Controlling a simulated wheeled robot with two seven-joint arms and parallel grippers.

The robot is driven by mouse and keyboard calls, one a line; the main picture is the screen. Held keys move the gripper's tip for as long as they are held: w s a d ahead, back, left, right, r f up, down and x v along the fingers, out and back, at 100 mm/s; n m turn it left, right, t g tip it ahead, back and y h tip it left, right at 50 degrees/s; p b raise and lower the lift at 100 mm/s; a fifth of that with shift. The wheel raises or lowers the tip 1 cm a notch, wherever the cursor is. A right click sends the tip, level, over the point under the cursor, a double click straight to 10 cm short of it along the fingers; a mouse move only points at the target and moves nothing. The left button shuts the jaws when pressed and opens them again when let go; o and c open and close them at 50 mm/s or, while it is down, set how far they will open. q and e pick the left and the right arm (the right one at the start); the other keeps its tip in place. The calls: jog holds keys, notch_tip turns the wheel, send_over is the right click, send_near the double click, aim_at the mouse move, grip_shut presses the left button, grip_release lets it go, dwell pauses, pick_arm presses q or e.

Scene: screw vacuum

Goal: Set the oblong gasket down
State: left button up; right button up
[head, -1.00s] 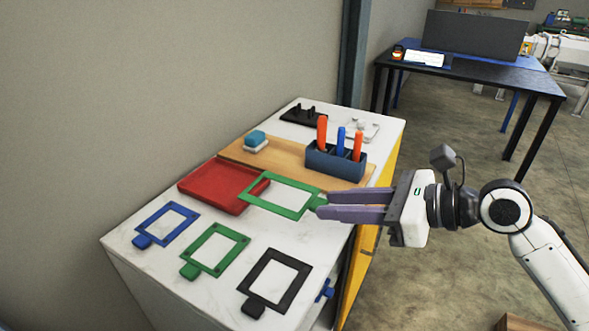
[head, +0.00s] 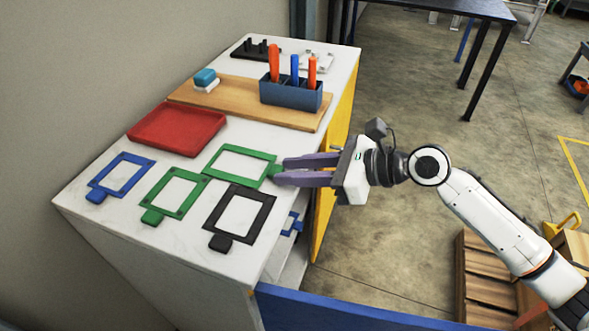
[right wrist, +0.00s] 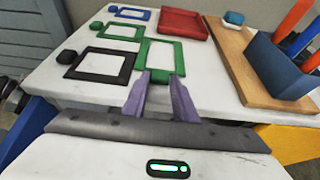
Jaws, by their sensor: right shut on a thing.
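The oblong gasket is a green rectangular frame (head: 250,151) with a tab at its right end. My right gripper (head: 278,171) is shut on that tab, and the frame extends to its left. It lies flat, at or very near the white tabletop; I cannot tell whether it touches. It is behind the black frame and right of the other green frame. In the right wrist view the held gasket (right wrist: 144,56) stretches away beyond the fingertips (right wrist: 160,76). My left gripper is not in view.
A blue frame (head: 104,175), a second green frame (head: 157,191) and a black frame (head: 266,218) lie in a row on the white tabletop (head: 150,255). A red tray (head: 178,129), a wooden board (head: 235,101) and a blue holder with upright handles (head: 290,96) stand behind.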

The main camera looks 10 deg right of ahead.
jog(key=shift+f, duration=0.1)
jog(key=o, duration=1)
jog(key=shift+d, duration=0.1)
jog(key=v, duration=1.2)
jog(key=shift+s, duration=0.1)
